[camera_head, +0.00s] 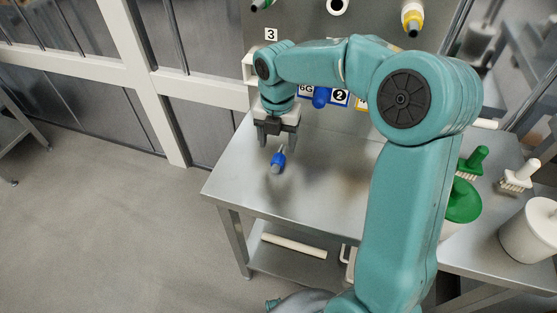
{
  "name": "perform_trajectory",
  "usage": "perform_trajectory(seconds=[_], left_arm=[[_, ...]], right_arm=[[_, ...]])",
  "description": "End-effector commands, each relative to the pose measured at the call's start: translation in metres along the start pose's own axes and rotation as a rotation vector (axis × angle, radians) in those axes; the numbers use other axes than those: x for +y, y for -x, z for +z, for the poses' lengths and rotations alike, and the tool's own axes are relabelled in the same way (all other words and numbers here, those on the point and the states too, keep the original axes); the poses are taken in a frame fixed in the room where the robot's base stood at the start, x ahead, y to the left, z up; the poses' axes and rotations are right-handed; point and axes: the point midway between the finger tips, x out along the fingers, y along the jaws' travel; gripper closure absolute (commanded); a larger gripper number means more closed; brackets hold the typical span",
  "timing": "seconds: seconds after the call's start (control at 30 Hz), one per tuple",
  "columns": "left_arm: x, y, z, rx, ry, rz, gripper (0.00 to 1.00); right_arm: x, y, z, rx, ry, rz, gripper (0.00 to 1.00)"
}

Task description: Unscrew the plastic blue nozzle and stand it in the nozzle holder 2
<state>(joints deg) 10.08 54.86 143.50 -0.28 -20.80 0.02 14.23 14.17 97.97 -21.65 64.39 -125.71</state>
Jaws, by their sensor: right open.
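My right arm hides part of that row. My left gripper is not in view.
A yellow and white nozzle (412,18) and a black and white ring (338,5) are on the back panel near the 3 label (271,34). Green brush (473,162), white brush (519,177) and white tub (530,230) stand at right. The table's front left is clear.

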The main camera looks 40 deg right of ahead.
Motion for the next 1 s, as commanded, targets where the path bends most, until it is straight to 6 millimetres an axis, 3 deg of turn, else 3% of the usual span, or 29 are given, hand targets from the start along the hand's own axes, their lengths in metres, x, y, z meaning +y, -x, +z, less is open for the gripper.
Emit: perform_trajectory(seconds=[0.17,0.4,0.7,0.77,0.9,1.0], left_arm=[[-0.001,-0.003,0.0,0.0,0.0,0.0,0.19],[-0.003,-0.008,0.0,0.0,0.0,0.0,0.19],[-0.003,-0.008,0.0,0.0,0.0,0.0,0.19],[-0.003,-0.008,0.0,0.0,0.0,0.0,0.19],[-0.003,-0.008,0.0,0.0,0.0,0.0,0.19],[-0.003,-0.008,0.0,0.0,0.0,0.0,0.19]], right_arm=[[0.0,-0.015,0.001,0.002,-0.001,-0.001,0.35],[-0.002,-0.052,0.003,0.002,0.0,-0.001,0.35],[-0.001,-0.058,0.004,0.0,0.0,0.0,0.35],[-0.001,-0.058,0.004,0.0,0.0,0.0,0.52],[-0.001,-0.057,0.004,0.0,0.0,0.0,0.97],[-0.001,-0.057,0.004,0.0,0.0,0.0,1.0]])
